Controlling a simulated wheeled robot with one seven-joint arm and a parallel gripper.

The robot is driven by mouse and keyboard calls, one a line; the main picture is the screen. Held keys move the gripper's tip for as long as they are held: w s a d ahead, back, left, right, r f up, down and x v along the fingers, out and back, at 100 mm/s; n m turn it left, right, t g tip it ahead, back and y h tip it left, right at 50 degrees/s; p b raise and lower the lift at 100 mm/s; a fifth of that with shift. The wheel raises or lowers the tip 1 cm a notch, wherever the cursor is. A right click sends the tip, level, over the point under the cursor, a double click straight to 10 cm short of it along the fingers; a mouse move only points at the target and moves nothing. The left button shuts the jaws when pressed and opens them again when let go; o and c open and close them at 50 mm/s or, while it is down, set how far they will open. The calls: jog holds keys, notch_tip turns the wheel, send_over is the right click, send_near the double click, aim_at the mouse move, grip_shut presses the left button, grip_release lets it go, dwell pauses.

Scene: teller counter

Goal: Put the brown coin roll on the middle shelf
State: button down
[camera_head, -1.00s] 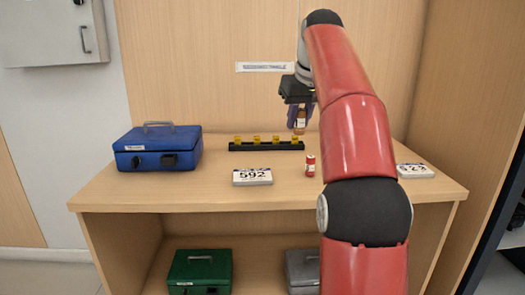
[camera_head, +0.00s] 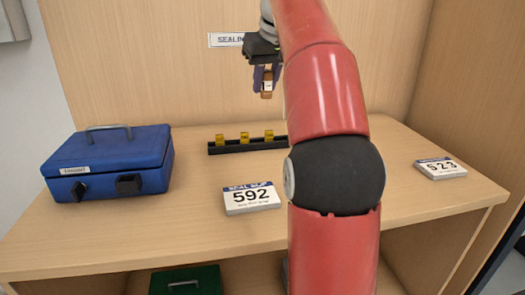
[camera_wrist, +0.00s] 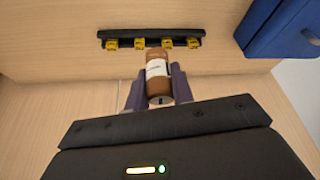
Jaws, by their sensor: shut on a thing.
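My gripper (camera_head: 266,80) is shut on the brown coin roll (camera_head: 267,88), high above the back of the counter. In the wrist view the coin roll (camera_wrist: 157,75) is brown with a white label, held between the two dark purple fingers of my gripper (camera_wrist: 158,92). The counter's wooden top (camera_head: 190,225) is below it. Under the top is a lower compartment where a green box (camera_head: 187,281) shows in part. Which surface is the middle shelf I cannot tell for sure.
A blue cash box (camera_head: 110,165) stands at the left. A black rack with yellow pieces (camera_head: 232,147) lies at the back. Number blocks 592 (camera_head: 250,198) and 523 (camera_head: 440,168) sit on the top. My arm hides the middle right.

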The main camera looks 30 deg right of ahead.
notch_tip(320, 180, down, 18)
jog(key=b, duration=0.2)
jog(key=shift+r+b, duration=0.15)
jog(key=shift+b, duration=0.25)
jog(key=c, duration=1.2)
grip_release()
